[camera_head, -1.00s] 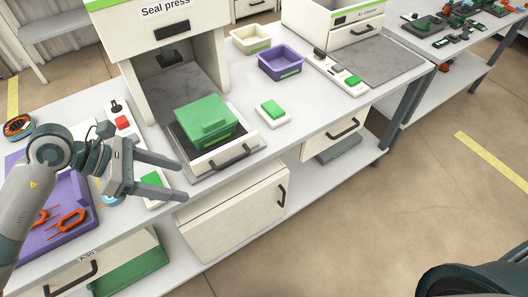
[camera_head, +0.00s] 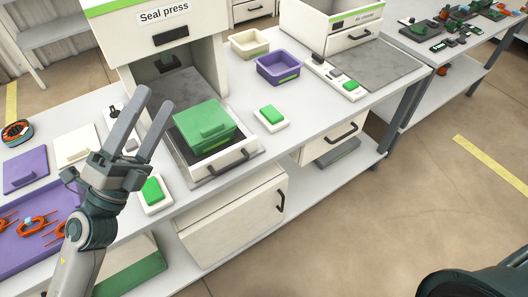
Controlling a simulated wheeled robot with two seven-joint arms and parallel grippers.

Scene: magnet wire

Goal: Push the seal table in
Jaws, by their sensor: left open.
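The seal press (camera_head: 160,42) is a white machine with an open bay. Its sliding seal table (camera_head: 198,160) sticks out at the front, with a dark handle (camera_head: 229,163) on its front face. A green lidded box (camera_head: 204,126) sits on the table. My left gripper (camera_head: 158,106) is open and empty, left of the seal table, with its fingers pointing up and away beside the press opening. It looks apart from the table, though the depth is hard to judge. My right gripper is not in view; a dark part of mine shows at the bottom right.
A green button (camera_head: 153,190) on a white base stands left of the table, another green button (camera_head: 271,114) right of it. A cream bin (camera_head: 250,42) and purple bin (camera_head: 279,67) stand behind. A purple tray (camera_head: 35,245) with orange parts lies at left.

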